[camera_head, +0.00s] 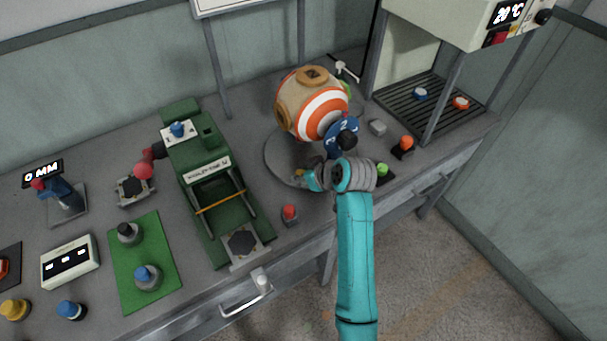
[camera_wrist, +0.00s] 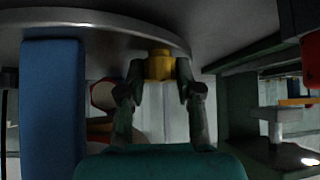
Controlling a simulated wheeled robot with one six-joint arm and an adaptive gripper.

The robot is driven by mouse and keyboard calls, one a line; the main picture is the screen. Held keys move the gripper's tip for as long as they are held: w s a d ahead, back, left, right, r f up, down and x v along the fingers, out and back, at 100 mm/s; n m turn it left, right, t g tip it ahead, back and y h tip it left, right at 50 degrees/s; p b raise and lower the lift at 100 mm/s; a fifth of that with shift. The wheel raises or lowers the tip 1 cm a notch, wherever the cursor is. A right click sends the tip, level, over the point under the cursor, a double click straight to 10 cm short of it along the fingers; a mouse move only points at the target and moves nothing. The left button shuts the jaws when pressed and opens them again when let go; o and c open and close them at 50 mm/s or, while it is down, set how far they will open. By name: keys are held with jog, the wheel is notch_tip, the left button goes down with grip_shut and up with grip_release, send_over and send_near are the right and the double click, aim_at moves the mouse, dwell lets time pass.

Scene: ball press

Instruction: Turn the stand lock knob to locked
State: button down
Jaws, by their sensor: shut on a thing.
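A white, orange and tan ball (camera_head: 313,105) rests on a round grey stand (camera_head: 282,160) towards the back of the bench. The stand lock knob is a small yellow knob (camera_wrist: 160,65) at the stand's edge in the wrist view, and a bit of yellow (camera_head: 299,173) shows there in the head view. My gripper (camera_head: 308,179) reaches the stand's front edge. In the wrist view my gripper (camera_wrist: 160,90) has one finger on each side of the knob, shut on it. I cannot read any lock marking.
A blue part (camera_head: 341,135) with a black end stands close above my wrist. A red button (camera_head: 290,213) is in front of the stand, and a green button (camera_head: 382,169) and orange button (camera_head: 404,145) are to the right. The green press (camera_head: 209,185) stands at the left.

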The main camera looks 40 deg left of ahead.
jog(key=m+t, duration=0.1)
jog(key=m+t+h, duration=0.1)
jog(key=m+t, duration=0.1)
jog(key=m, duration=0.1)
jog(key=shift+s+a, duration=0.1)
jog(key=shift+s, duration=0.15)
jog(key=m+t+h, duration=0.2)
jog(key=m, duration=0.1)
jog(key=shift+s+a+m, duration=0.1)
jog(key=shift+a+m, duration=0.05)
jog(key=shift+m, duration=0.25)
jog(key=m+t+h, duration=0.1)
jog(key=m+h, duration=0.1)
jog(key=m, duration=0.1)
jog(key=shift+a+m+h, duration=0.15)
jog(key=shift+m+h, duration=0.15)
jog(key=shift+h, duration=0.1)
jog(key=shift+a+m+t+h, duration=0.1)
jog(key=shift+m+t+h, duration=0.3)
jog(key=shift+m+h, duration=1.3)
jog(key=shift+m, duration=0.4)
jog(key=c, duration=0.8)
grip_release()
jog(key=shift+o, duration=0.2)
